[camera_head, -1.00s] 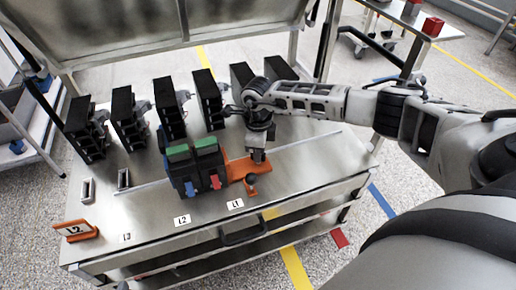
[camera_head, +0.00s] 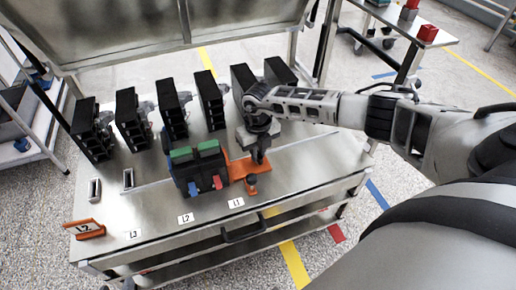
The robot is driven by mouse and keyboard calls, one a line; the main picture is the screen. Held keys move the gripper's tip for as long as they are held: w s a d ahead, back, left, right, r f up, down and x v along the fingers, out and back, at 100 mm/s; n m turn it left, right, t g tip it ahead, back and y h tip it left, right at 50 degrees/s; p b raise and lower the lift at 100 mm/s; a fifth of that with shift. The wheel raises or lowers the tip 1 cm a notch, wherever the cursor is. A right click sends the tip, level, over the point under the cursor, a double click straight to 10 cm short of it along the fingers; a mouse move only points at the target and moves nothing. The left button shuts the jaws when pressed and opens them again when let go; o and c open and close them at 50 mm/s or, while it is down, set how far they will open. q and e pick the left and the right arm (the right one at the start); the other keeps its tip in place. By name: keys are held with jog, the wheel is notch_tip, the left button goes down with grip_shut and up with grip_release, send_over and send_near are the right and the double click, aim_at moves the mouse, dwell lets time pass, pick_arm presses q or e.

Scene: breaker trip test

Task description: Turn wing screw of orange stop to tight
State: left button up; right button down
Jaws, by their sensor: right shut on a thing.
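The orange stop (camera_head: 239,170) lies on the bench top, right beside the black breaker block with green tops (camera_head: 196,170). My right gripper (camera_head: 258,157) points down over the stop's right part and is shut on its wing screw, which its fingers mostly hide. A small black and orange piece (camera_head: 251,183) stands at the stop's front side, apart from the fingers. The block's front carries a blue lever (camera_head: 192,188) and a red lever (camera_head: 217,182). My left gripper is not in view.
Several black breaker units (camera_head: 130,118) stand in a row behind. Labels L3, L2 and L1 (camera_head: 236,202) line the front edge. The bench's right end (camera_head: 320,165) is clear.

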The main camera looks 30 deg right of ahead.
jog(key=shift+m, duration=0.6)
pick_arm(q)
jog(key=shift+r+p, duration=0.2)
jog(key=shift+p, duration=0.1)
pick_arm(e)
jog(key=shift+m, duration=0.3)
jog(key=c, duration=1.4)
grip_release()
jog(key=shift+c, duration=0.2)
jog(key=shift+r, duration=0.55)
pick_arm(q)
jog(key=shift+w+a+r+p, duration=0.15)
jog(key=shift+r+p, duration=0.1)
jog(key=shift+p, duration=0.4)
pick_arm(e)
notch_tip(320, 180, up, 15)
